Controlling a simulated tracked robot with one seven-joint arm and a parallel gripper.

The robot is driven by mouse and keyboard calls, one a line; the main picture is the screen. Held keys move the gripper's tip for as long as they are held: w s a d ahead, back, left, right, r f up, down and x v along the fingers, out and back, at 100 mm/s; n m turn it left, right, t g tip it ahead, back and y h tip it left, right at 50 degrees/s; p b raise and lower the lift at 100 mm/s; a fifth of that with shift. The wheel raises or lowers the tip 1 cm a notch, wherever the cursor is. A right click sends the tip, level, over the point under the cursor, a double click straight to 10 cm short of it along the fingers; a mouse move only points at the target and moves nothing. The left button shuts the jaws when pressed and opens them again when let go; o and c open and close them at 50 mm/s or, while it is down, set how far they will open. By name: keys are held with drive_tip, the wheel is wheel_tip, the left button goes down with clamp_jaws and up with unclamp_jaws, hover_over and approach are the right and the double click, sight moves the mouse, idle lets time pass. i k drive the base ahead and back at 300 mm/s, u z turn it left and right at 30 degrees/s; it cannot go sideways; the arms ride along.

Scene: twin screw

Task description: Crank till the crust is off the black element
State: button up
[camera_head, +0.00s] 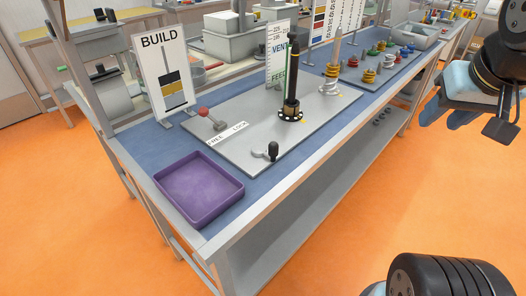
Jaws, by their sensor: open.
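A tall black column (291,85) stands upright on a round black base with pale marks around its rim. It is probably the black element; a crust cannot be made out at this size. A small crank with a black knob (273,148) sits at the near edge of the grey plate (240,153). A red-knobbed lever (204,112) lies by a "FREE LOCK" label (227,133). My gripper (485,115) is at the upper right, partly cut off, well apart from the crank and column. It is open, and nothing shows in it.
A purple tray (198,214) stands on the blue mat, near left. A "BUILD" sign (161,75) and a "VENT/FEED" board (277,55) stand behind the plate. Springs (331,78) and several colored parts stand farther right. Orange floor lies clear before the bench.

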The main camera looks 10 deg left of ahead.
sight(258, 150)
drive_tip(key=u, duration=0.25)
drive_tip(key=i, duration=0.15)
drive_tip(key=u, duration=2.8)
drive_tip(key=k, duration=1.1)
drive_tip(key=z, duration=1.4)
drive_tip(key=i, duration=1.05)
drive_tip(key=u, duration=0.2)
